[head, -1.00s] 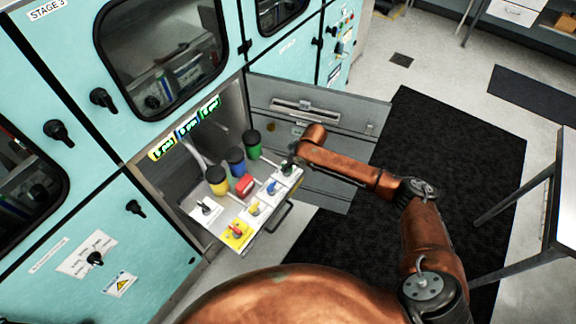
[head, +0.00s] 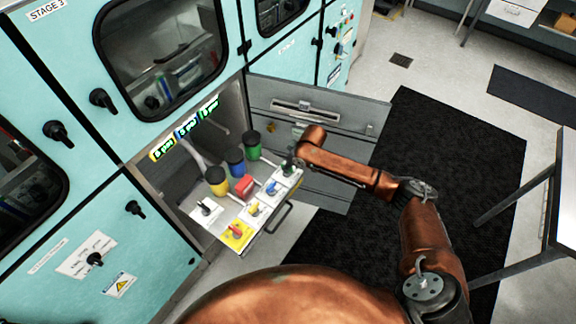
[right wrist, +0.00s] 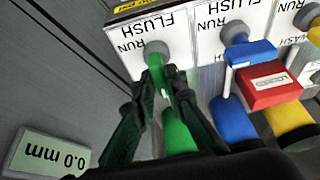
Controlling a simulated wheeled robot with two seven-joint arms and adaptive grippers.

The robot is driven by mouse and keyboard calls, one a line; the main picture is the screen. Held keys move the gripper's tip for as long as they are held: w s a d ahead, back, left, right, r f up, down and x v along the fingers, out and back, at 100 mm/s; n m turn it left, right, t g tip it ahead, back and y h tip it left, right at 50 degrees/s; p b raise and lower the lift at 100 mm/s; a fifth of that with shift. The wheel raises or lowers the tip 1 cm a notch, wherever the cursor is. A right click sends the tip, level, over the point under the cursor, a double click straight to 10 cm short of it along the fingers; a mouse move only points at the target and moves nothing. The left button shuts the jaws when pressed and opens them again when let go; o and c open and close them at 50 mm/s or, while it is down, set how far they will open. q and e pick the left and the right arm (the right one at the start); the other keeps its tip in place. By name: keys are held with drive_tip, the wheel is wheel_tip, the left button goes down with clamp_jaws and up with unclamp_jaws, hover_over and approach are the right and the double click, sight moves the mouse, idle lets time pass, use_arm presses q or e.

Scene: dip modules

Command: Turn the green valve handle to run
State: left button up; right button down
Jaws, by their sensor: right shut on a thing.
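The green valve handle (right wrist: 157,78) hangs from a grey hub on a white panel in the right wrist view. It points down the picture, toward the green canister and away from both the FLUSH and RUN words. FLUSH is above the hub and RUN is to its left. My right gripper (right wrist: 163,103) is shut on the green handle, with one dark finger on each side. In the head view my right gripper (head: 288,167) is small and dark at the right end of the valve panel, partly hidden by my arm. My left gripper is not in view.
A blue valve handle (right wrist: 252,52) and a red block (right wrist: 268,85) are close beside. Green (head: 252,145), blue (head: 235,163) and yellow (head: 217,181) canisters stand behind the panel. An open grey cabinet door (head: 330,115) is behind my arm. A small display (right wrist: 45,153) reads 0.0 mm.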

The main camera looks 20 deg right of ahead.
drive_tip(key=shift+s+r+m+p, duration=0.15)
drive_tip(key=shift+m+p, duration=0.15)
drive_tip(key=shift+p, duration=0.35)
drive_tip(key=m+h+p, duration=0.1)
drive_tip(key=m+p, duration=0.1)
drive_tip(key=p, duration=0.1)
drive_tip(key=m+h+p, duration=0.1)
drive_tip(key=m+p, duration=0.1)
drive_tip(key=p, duration=0.1)
drive_tip(key=m+t+p, duration=0.1)
drive_tip(key=m+p, duration=0.2)
drive_tip(key=p, duration=0.1)
drive_tip(key=shift+a+h, duration=0.3)
drive_tip(key=shift+h, duration=0.1)
drive_tip(key=m+h+p, duration=0.1)
drive_tip(key=m, duration=0.2)
drive_tip(key=shift+a, duration=0.1)
drive_tip(key=shift+m+h+p, duration=0.35)
drive_tip(key=shift+m+h, duration=0.05)
drive_tip(key=shift+m, duration=0.4)
drive_tip(key=shift+a+f+m+g+h, duration=0.1)
drive_tip(key=shift+f+m+g+h, duration=0.15)
drive_tip(key=shift+m, duration=0.65)
drive_tip(key=m+g+h+b, duration=0.1)
drive_tip(key=m, duration=0.1)
drive_tip(key=shift+m, duration=0.4)
drive_tip(key=shift+m+b, duration=0.35)
drive_tip(key=shift+m, duration=0.15)
drive_tip(key=shift+w+r, duration=0.15)
drive_tip(key=shift+w, duration=0.05)
